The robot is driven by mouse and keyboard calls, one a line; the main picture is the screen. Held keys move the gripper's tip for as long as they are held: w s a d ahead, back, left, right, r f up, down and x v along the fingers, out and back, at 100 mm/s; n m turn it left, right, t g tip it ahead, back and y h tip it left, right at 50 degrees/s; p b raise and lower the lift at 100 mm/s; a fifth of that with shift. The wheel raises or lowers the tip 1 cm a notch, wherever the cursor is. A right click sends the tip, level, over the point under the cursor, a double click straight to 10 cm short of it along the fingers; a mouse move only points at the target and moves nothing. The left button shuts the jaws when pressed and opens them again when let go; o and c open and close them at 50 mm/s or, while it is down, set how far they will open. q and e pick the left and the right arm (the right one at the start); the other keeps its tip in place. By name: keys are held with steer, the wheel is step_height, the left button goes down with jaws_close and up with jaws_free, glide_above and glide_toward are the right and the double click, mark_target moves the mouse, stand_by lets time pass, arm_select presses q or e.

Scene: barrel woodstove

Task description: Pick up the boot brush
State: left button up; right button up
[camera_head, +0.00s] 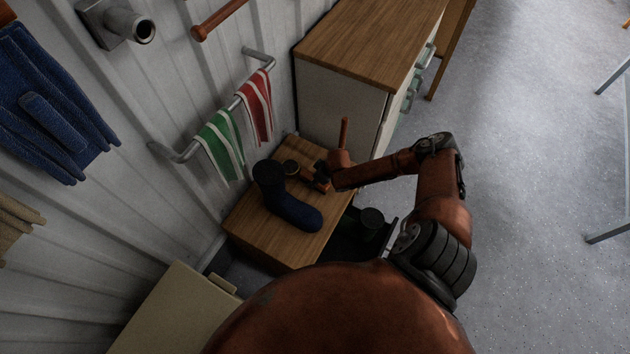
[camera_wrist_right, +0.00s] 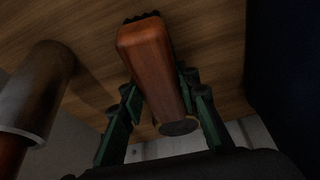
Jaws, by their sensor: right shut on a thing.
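The boot brush (camera_wrist_right: 153,68), a brown wooden block with dark bristles at its far end, is between the green fingers of my right gripper (camera_wrist_right: 160,118) in the right wrist view. The fingers are shut on it, one on each side. In the head view my right gripper (camera_head: 318,178) is low over the small wooden table (camera_head: 262,238), just right of a dark blue boot (camera_head: 290,208). The brush is hard to make out there. I cannot tell whether it touches the tabletop. My left gripper is not in view.
A brown cylindrical thing (camera_wrist_right: 38,88) is close left of the gripper in the wrist view. A wood-topped cabinet (camera_head: 365,38) stands behind the table. A rail with striped towels (camera_head: 222,143) is on the wall at left. Open floor lies to the right.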

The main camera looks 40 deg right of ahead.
steer(key=shift+r, duration=0.5)
step_height(320, 180, up, 3)
steer(key=shift+f+p, duration=0.2)
steer(key=shift+p, duration=0.6)
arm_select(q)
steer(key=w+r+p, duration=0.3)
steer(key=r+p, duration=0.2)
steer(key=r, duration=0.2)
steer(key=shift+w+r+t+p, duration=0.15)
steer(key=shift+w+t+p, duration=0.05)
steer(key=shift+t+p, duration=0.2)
arm_select(e)
steer(key=s+a+r, duration=0.2)
steer(key=s+r, duration=0.2)
steer(key=s, duration=0.2)
steer(key=s+a+r, duration=0.2)
steer(key=s+r, duration=0.3)
steer(key=s, duration=0.2)
steer(key=shift+a+r, duration=0.15)
steer(key=shift+a, duration=0.25)
steer(key=shift+s, duration=0.1)
